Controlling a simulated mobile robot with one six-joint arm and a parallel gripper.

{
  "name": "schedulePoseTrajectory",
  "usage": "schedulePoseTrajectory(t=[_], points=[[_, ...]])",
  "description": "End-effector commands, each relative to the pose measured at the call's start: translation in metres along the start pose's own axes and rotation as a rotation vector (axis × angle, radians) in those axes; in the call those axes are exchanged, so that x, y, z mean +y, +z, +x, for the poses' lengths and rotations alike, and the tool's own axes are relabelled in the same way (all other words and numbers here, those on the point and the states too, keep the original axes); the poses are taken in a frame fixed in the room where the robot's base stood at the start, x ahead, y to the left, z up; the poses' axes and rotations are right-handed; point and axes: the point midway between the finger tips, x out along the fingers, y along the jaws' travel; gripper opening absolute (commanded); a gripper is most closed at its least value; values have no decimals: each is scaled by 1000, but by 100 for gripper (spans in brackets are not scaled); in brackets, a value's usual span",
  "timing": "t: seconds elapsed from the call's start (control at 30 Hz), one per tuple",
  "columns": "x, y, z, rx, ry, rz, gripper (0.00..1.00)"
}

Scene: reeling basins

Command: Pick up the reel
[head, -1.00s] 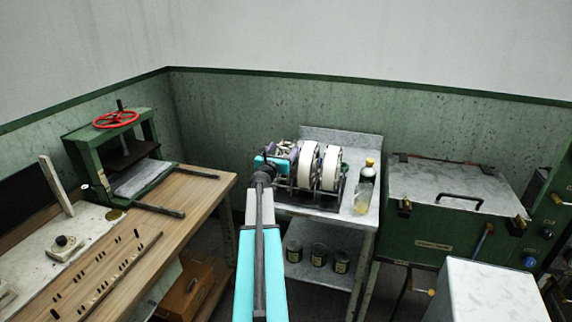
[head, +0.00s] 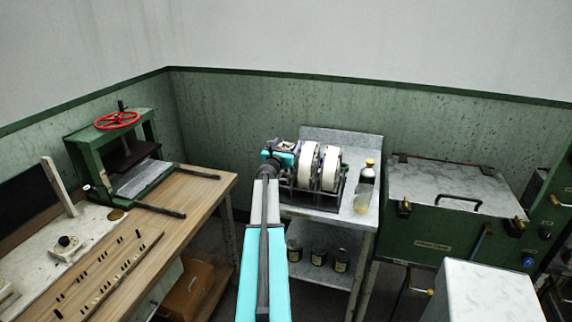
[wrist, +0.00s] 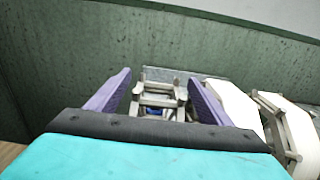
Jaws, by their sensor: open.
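Two white reels, a left one (head: 309,165) and a right one (head: 330,168), stand upright side by side in a dark rack (head: 312,200) on the grey stand. My gripper (wrist: 158,85) is open, its two purple fingers spread. In the wrist view, a grey frame-like part (wrist: 158,97) shows between and beyond the fingers; I cannot tell whether it is a bare reel or part of the rack, or whether the fingers touch it. The white reels (wrist: 232,103) are right of the right finger. In the head view, my arm partly hides the rack's left end.
A bottle with an orange cap (head: 364,188) stands right of the rack. Several dark tins (head: 318,256) sit on the lower shelf. A green press (head: 118,155) is on the wooden bench (head: 205,185) at left. A green basin cabinet (head: 440,210) is at right.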

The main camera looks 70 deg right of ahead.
Motion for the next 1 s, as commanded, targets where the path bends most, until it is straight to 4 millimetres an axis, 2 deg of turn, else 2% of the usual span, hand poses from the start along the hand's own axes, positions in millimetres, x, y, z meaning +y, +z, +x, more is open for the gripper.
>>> schedulePoseTrajectory(t=[0.43,0.47,0.73,1.0], points=[[0,0,0,0,0,0,73],[0,0,0,0,0,0,70],[-1,0,0,0,-1,0,25],[-1,2,0,-1,-1,0,25]])
